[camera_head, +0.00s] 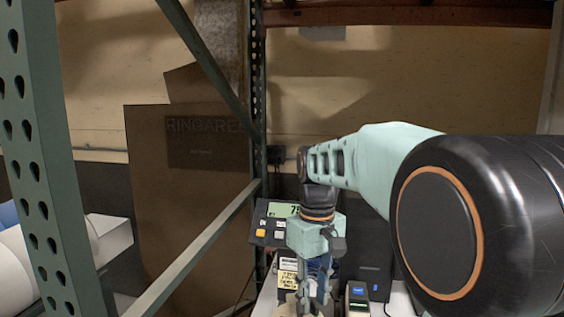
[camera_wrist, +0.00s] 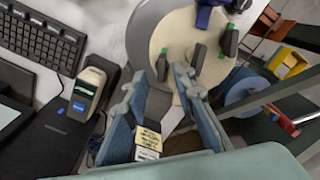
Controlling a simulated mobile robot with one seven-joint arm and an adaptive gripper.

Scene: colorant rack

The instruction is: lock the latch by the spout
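In the wrist view a round cream-coloured lid or disc (camera_wrist: 185,38) lies beyond my fingers, with small dark parts on it. One small dark upright part (camera_wrist: 162,64) stands at its near left edge, in line with the gap between my fingertips. Other dark parts with green ends (camera_wrist: 229,40) and a dark blue part (camera_wrist: 204,14) are on the disc. I cannot tell which is the latch or the spout. My gripper (camera_wrist: 160,78) is open, its two blue-grey fingers apart. Contact with the dark part cannot be told. In the head view my gripper (camera_head: 312,296) points down and hides most of this.
A yellow-and-white label (camera_wrist: 148,142) shows by the left finger. A small device with a blue screen (camera_wrist: 86,94) and a keyboard (camera_wrist: 38,42) are at left. In the head view a display unit (camera_head: 272,232) stands behind my gripper, and a green rack post (camera_head: 45,150) is at left.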

